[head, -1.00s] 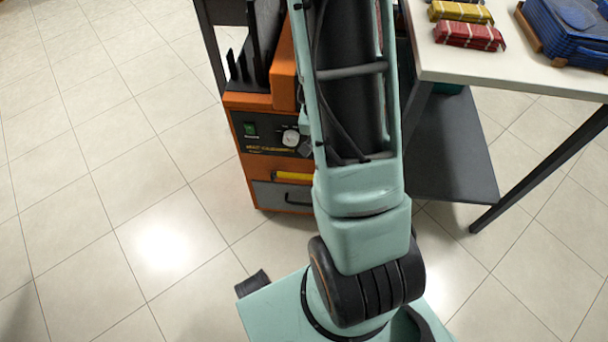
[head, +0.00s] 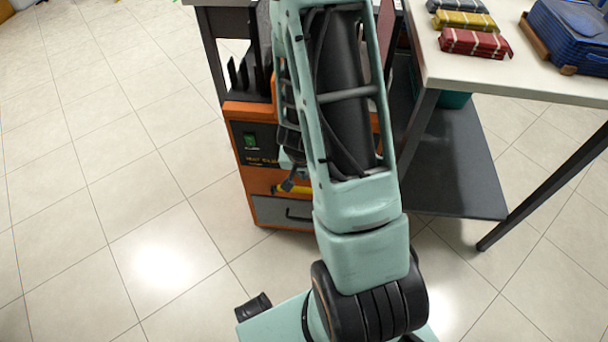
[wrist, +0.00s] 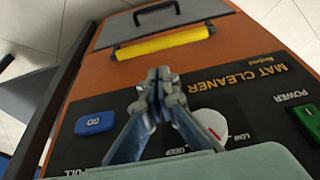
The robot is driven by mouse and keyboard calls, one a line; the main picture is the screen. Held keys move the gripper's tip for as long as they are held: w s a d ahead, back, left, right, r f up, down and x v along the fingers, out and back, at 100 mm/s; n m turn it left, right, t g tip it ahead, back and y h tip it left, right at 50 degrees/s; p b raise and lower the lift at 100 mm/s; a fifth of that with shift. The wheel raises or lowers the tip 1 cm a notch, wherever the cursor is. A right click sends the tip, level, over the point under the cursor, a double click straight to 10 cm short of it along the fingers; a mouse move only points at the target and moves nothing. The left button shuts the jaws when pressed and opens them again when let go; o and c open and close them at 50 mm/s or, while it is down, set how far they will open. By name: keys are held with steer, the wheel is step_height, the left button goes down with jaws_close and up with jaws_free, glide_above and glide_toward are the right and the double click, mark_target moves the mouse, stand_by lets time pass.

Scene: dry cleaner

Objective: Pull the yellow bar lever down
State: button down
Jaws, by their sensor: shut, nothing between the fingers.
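The yellow bar lever (wrist: 162,43) is a horizontal rod on the orange front of the mat cleaner (wrist: 250,22). In the wrist view it spans the panel between the black handle and the dark control panel. My gripper (wrist: 161,76) is shut and empty, its fingertips near the bar with a small gap in the picture; I cannot tell the depth. In the head view the bar (head: 296,189) is partly hidden by my arm, with my gripper (head: 287,185) overlapping its left part. The mat cleaner (head: 240,108) stands on the floor.
The control panel (wrist: 255,110) has a blue button (wrist: 95,122), a white knob (wrist: 210,124) and a green power switch (wrist: 307,117). A black handle (wrist: 157,10) lies beyond the bar. A white table (head: 510,85) with folded cloths (head: 475,43) stands at right. Floor at left is clear.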

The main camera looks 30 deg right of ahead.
mark_target(303, 192)
steer(key=b+x, duration=0.2)
steer(key=x, duration=0.5)
steer(key=shift+f, duration=0.15)
stand_by(0.3)
